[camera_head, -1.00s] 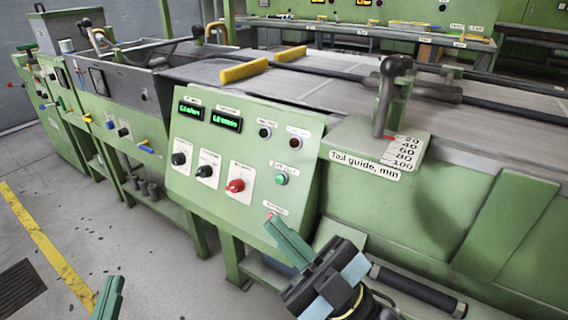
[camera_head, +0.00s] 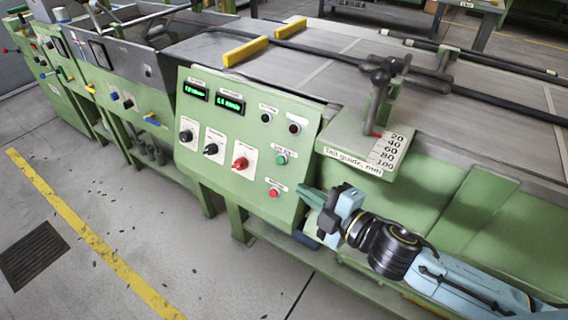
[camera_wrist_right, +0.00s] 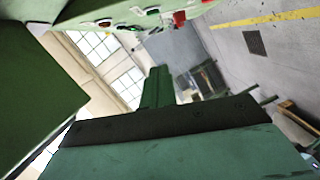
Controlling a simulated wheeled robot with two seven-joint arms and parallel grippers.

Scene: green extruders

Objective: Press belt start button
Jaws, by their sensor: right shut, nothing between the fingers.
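The green control panel (camera_head: 232,205) faces me in the head view. A green push button (camera_head: 280,159) sits on its right side, with a label too small to read above it. A red push button (camera_head: 273,193) sits below it. My right gripper (camera_head: 306,194) is shut and empty, with its green fingertips pointing left, just right of the red button and lower than the green one. Whether the tips touch the panel edge is unclear. In the right wrist view the shut fingers (camera_wrist_right: 157,88) point away from the camera, with part of the panel along the top. My left gripper is out of view.
The panel also carries a red knob (camera_head: 240,163), two black knobs, two green-lit displays and small round controls. The tail guide block (camera_head: 350,150) juts out above my right gripper. The belt (camera_head: 340,62) lies behind. Open floor (camera_head: 215,285) is in front.

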